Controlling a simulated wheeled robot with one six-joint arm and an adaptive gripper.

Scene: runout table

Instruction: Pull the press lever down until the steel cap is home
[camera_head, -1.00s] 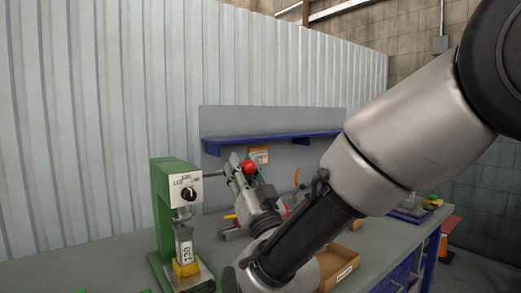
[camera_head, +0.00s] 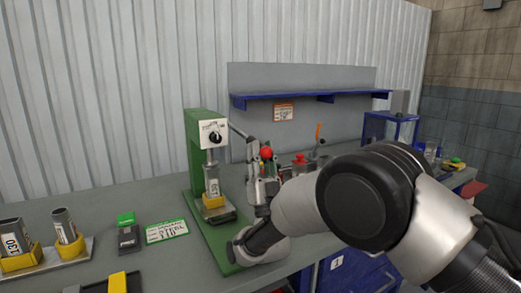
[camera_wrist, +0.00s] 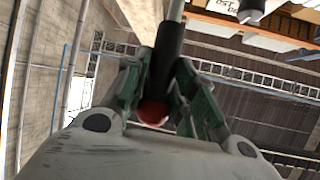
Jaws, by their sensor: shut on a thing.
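The green press (camera_head: 196,150) stands on the bench, left of my arm. Its lever slopes down to the right from the press head and ends in a red ball (camera_head: 266,153). My gripper (camera_head: 262,178) is at this lever end. In the wrist view, my gripper (camera_wrist: 160,95) is shut on the lever's dark grip (camera_wrist: 167,50), with the red ball (camera_wrist: 152,112) between the fingers. A grey cylinder (camera_head: 213,178) with a label stands upright in a yellow holder (camera_head: 213,201) under the press ram. I cannot make out the steel cap's seating.
A blue shelf (camera_head: 300,97) hangs behind. My forearm covers the bench's right part.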

